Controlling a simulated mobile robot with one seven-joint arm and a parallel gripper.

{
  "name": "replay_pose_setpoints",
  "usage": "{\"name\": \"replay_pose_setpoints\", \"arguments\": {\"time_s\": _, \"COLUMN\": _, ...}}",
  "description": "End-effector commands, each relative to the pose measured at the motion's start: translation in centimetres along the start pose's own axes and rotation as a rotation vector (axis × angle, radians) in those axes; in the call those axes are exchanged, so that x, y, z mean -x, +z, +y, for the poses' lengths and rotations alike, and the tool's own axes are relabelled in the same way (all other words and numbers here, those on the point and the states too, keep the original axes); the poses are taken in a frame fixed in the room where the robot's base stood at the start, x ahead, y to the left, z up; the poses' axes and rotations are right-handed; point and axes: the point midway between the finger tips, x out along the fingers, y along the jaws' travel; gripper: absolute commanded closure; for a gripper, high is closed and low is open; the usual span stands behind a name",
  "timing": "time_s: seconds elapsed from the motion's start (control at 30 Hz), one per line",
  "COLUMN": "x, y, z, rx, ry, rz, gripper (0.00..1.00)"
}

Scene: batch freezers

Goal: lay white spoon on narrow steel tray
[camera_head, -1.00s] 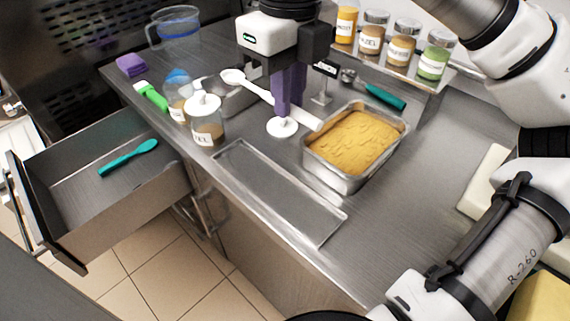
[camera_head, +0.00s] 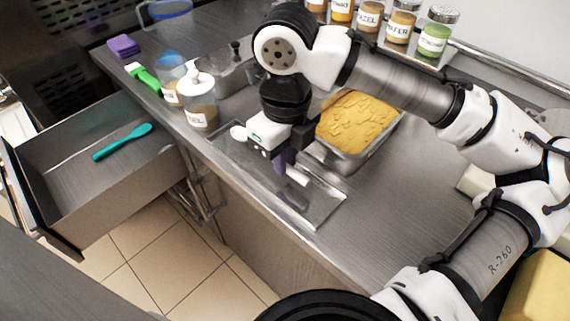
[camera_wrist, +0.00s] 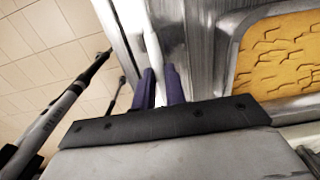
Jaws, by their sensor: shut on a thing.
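My gripper (camera_head: 284,162), with purple fingers, is shut on the white spoon (camera_head: 238,132) and holds it over the narrow steel tray (camera_head: 327,209). The spoon's bowl shows left of the gripper and its handle end to the right. The gripper and arm hide the spoon's middle and part of the tray. In the wrist view the white spoon (camera_wrist: 153,52) runs between the purple fingers (camera_wrist: 161,86). The spoon appears close above the tray; I cannot tell whether it touches.
A steel pan of yellow ice cream (camera_head: 354,122) stands right behind the tray. Lidded jars (camera_head: 199,98) stand at the left counter edge. An open drawer (camera_head: 88,168) holds a teal spoon (camera_head: 122,142). Labelled jars (camera_head: 402,24) line the back shelf.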

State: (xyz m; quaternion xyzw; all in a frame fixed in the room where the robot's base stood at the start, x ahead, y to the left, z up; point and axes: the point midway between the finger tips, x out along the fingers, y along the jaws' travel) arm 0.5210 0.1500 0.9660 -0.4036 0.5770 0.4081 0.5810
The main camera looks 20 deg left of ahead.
Motion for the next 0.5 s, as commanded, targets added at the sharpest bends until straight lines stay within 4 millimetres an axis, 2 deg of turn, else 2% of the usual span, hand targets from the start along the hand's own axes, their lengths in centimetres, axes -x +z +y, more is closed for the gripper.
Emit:
{"name": "replay_pose_setpoints", "arguments": {"time_s": 0.1, "x": -1.9, "y": -0.1, "z": 0.0, "rx": -0.001, "ry": 0.000, "rz": 0.003, "gripper": 1.00}}
{"name": "replay_pose_setpoints", "arguments": {"time_s": 0.2, "x": -2.6, "y": -0.1, "z": 0.0, "rx": -0.001, "ry": -0.001, "rz": 0.001, "gripper": 1.00}}
{"name": "replay_pose_setpoints", "arguments": {"time_s": 0.5, "x": -2.8, "y": 0.0, "z": 0.0, "rx": 0.000, "ry": 0.000, "rz": 0.000, "gripper": 1.00}}
